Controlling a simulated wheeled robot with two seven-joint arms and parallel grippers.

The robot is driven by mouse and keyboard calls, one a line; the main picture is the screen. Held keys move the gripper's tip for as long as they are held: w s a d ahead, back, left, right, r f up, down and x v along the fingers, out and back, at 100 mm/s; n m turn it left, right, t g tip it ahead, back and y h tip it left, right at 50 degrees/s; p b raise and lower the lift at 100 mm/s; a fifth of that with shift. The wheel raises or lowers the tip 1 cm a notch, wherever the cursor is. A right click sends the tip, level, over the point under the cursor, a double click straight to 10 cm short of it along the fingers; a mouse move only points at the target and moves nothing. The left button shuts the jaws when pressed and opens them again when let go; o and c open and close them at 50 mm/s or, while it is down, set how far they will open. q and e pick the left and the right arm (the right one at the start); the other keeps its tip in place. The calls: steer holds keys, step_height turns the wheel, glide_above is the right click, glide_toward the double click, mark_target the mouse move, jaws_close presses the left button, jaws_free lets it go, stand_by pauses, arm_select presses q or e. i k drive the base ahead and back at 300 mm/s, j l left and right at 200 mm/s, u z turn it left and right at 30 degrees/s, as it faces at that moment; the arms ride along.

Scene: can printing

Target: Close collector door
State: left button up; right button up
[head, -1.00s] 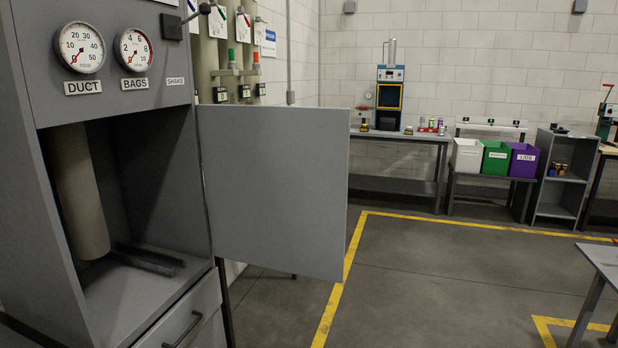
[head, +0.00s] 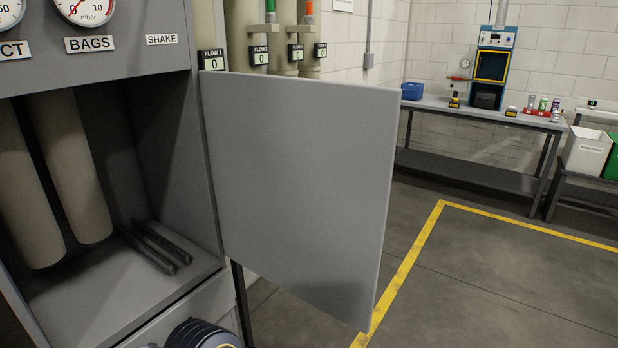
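The collector door (head: 300,190) is a flat grey panel hinged on the right side of the collector cabinet (head: 205,130). It stands wide open, swung out to the right. The open compartment shows two beige filter bags (head: 72,165) hanging inside and dark bars on its floor. A dark rounded part, which seems to be my own arm, shows at the bottom edge below the compartment. Neither gripper's fingers are in view.
Gauges (head: 85,8) and labels sit above the compartment. Pipes (head: 285,40) with flow tags stand behind the door. A workbench (head: 470,115) with a blue machine is at the back right. The floor right of the door is clear, with a yellow line (head: 410,260).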

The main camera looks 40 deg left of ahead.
mark_target(303, 168)
steer(key=i+l+u, duration=0.2)
steer(key=i+u, duration=0.3)
steer(key=i+l+u, duration=0.35)
steer(key=u, duration=0.15)
steer(key=i+l+u, duration=0.2)
steer(key=u, duration=0.25)
steer(key=i+l+u, duration=0.15)
steer(key=u, duration=0.35)
steer(key=i+l+u, duration=0.1)
steer(key=l+u, duration=0.65)
steer(key=u, duration=0.15)
steer(key=l+u, duration=0.45)
steer(key=i+l+u, duration=0.35)
steer(key=l+u, duration=0.15)
steer(key=i+l+u, duration=0.25)
steer(key=k+l, duration=0.1)
